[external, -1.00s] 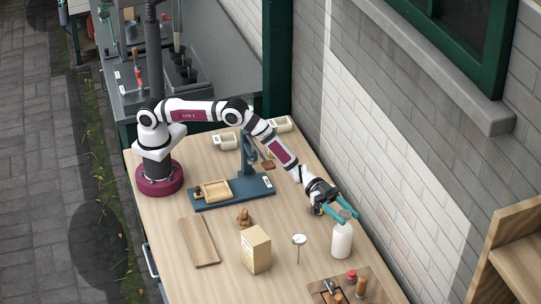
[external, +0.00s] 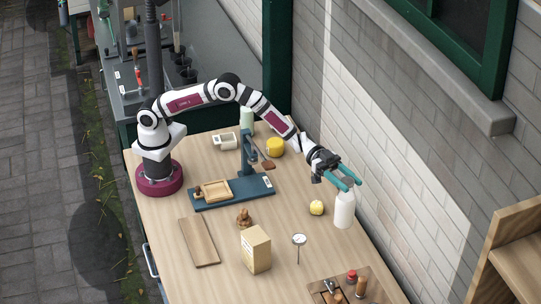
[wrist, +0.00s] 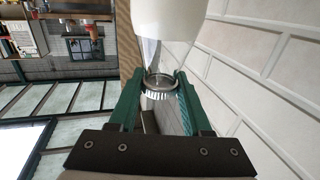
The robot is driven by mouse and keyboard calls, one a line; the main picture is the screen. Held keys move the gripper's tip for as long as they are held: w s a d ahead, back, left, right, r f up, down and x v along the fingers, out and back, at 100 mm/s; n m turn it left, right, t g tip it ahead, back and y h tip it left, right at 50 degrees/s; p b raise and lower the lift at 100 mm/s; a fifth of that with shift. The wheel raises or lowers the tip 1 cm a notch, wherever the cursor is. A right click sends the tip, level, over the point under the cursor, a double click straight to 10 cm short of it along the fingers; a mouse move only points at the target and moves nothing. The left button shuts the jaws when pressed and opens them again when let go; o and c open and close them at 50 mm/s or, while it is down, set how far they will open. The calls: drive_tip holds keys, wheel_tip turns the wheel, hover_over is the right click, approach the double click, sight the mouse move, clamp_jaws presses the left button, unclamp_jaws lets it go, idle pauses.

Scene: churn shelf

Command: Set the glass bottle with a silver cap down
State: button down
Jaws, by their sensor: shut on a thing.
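The glass bottle with a silver cap (external: 344,211) is filled white and hangs roughly upright below my gripper (external: 348,185) at the right of the table. My gripper has teal fingers and is shut on the bottle's neck. In the wrist view the silver cap (wrist: 158,83) lies between the fingers, and the white body (wrist: 170,20) extends beyond them. The bottle appears raised off the table, though the gap under its base is hard to judge.
A thermometer-like stand (external: 299,240), carton (external: 256,250) and wooden tray (external: 345,291) stand nearer the front. The brick wall (external: 400,190) is close on the right.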

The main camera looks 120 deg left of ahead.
drive_tip(key=s+a+n+t+y, duration=0.1)
drive_tip(key=s+a, duration=0.4)
drive_tip(key=a, duration=0.2)
drive_tip(key=s+a+n+y, duration=0.1)
drive_tip(key=s+a+y, duration=0.1)
drive_tip(key=s+a, duration=0.45)
drive_tip(key=s+a+n+t+y, duration=0.1)
drive_tip(key=s+a+n+y, duration=0.15)
drive_tip(key=s+a, duration=0.95)
wheel_tip(320, 180, down, 9)
drive_tip(key=s+d, duration=0.1)
drive_tip(key=s, duration=0.1)
drive_tip(key=shift+s+d+f+y, duration=0.15)
drive_tip(key=shift+d+f+y, duration=0.05)
drive_tip(key=shift+d+y, duration=0.2)
drive_tip(key=shift+f, duration=0.1)
drive_tip(key=shift+c, duration=1.7)
unclamp_jaws()
drive_tip(key=s+a, duration=0.1)
drive_tip(key=s, duration=1.1)
drive_tip(key=shift+a, duration=0.4)
